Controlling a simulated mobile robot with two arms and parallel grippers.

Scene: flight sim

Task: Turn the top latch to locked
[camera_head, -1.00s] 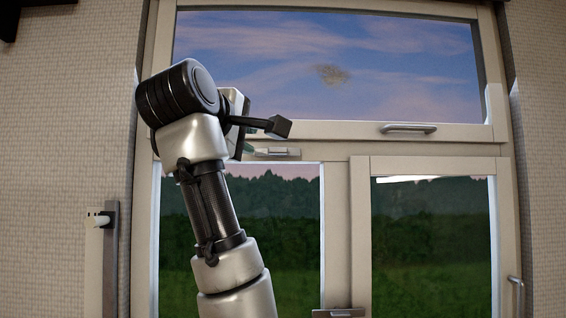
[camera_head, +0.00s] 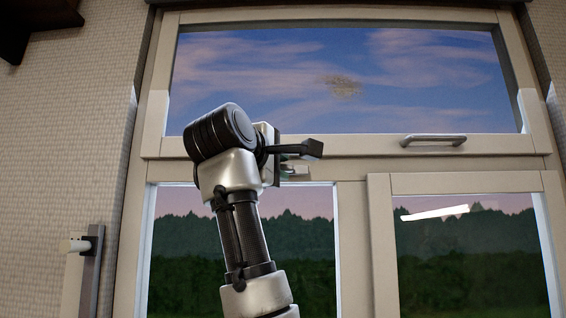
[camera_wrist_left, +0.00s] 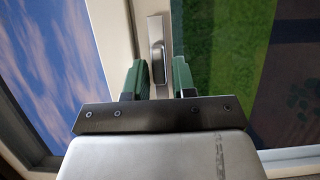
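The top latch is a small metal plate with a raised lever on the pale window frame. In the head view it shows as a sliver (camera_head: 297,168) on the rail under the upper pane, mostly hidden by my left gripper. In the left wrist view the latch (camera_wrist_left: 157,45) is ahead, its lever lengthwise along its plate. My left gripper (camera_wrist_left: 160,75) is open, its two green fingers apart on either side of the latch's near end. I cannot tell whether they touch it. In the head view the left gripper (camera_head: 288,164) is at the rail. My right gripper is not in view.
A bar handle (camera_head: 433,140) sits on the rail to the right of the latch. The upper pane (camera_head: 330,60) and lower panes are closed. Another handle (camera_head: 75,245) is at the left by the brick wall (camera_head: 60,130).

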